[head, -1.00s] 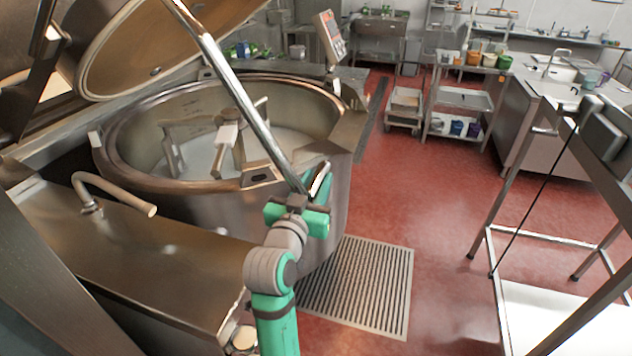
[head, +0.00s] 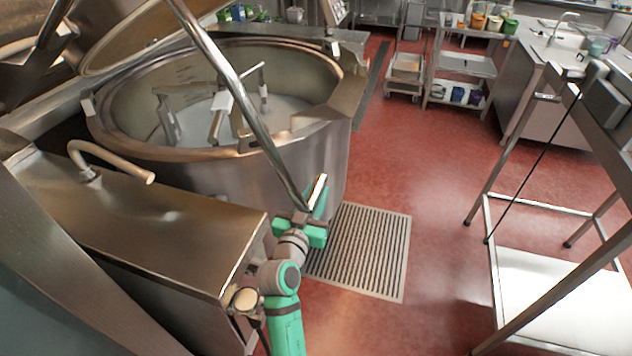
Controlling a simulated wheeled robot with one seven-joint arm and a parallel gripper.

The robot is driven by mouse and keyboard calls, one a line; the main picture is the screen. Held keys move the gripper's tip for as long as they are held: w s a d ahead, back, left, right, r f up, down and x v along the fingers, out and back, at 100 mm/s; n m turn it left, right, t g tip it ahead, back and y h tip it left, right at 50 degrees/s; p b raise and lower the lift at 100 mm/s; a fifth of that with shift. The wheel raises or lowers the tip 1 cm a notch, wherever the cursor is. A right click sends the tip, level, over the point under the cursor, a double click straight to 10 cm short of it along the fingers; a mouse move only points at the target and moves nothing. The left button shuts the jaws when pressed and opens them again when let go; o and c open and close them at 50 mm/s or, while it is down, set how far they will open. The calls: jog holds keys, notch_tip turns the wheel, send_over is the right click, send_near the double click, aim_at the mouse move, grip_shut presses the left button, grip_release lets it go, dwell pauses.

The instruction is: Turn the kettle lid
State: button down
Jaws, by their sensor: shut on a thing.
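The kettle (head: 235,172) is a large round steel vessel with a wide rim, open at the top. Its lid (head: 122,38) stands tilted up above the left back of the rim, partly cut off by the picture's top edge. A long shiny bar (head: 232,82) slants from the top left across the kettle's mouth and down past its front right. My green gripper (head: 312,222) is shut on the lower end of this bar, in front of the kettle's right side. The exact finger contact is too small to see.
Mixing paddles (head: 220,108) stand inside the kettle. A steel cabinet with a curved spout (head: 110,162) is at the front left. A floor grate (head: 365,250) lies right of my gripper. A metal frame table (head: 545,285) stands at the right, with open red floor (head: 440,190) between.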

jog(key=shift+a+r, duration=0.15)
jog(key=shift+a, duration=0.1)
jog(key=c, duration=1.4)
grip_release()
jog(key=shift+s, duration=0.1)
jog(key=shift+c, duration=0.2)
jog(key=shift+o, duration=0.3)
jog(key=shift+s+d, duration=0.1)
jog(key=shift+d, duration=0.05)
